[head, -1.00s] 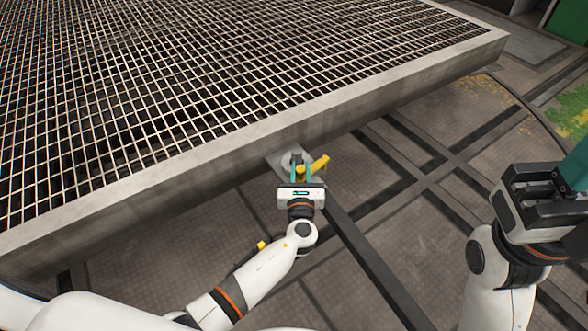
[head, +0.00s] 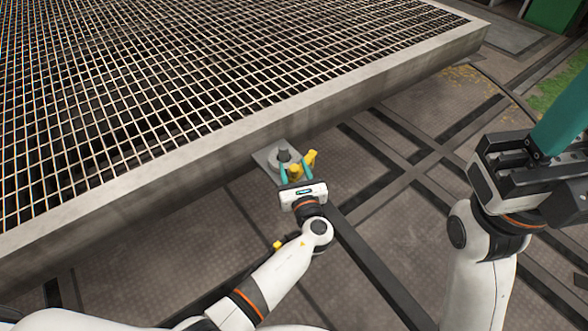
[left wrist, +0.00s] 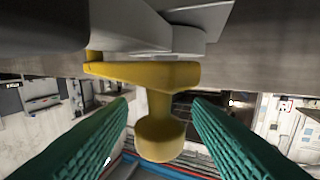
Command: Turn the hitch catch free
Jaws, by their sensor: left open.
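The hitch catch is a yellow piece (head: 310,158) on a grey mount (head: 266,158) at the near edge of the grated deck. In the left wrist view its yellow bar (left wrist: 145,74) lies crosswise under a grey round part, and a yellow knob (left wrist: 160,138) sticks out toward the camera. My left gripper (head: 297,171) is open, with its teal fingers on either side of the knob. The left wrist view shows gaps between the knob and both fingers (left wrist: 160,130). My right gripper (head: 545,140) is at the right, away from the catch; its teal finger is partly cut off.
The large grated deck (head: 235,140) fills the upper left, its pale rim just beyond the catch. A dark metal floor (head: 400,235) with darker strips lies below and to the right. The floor between my arms is clear.

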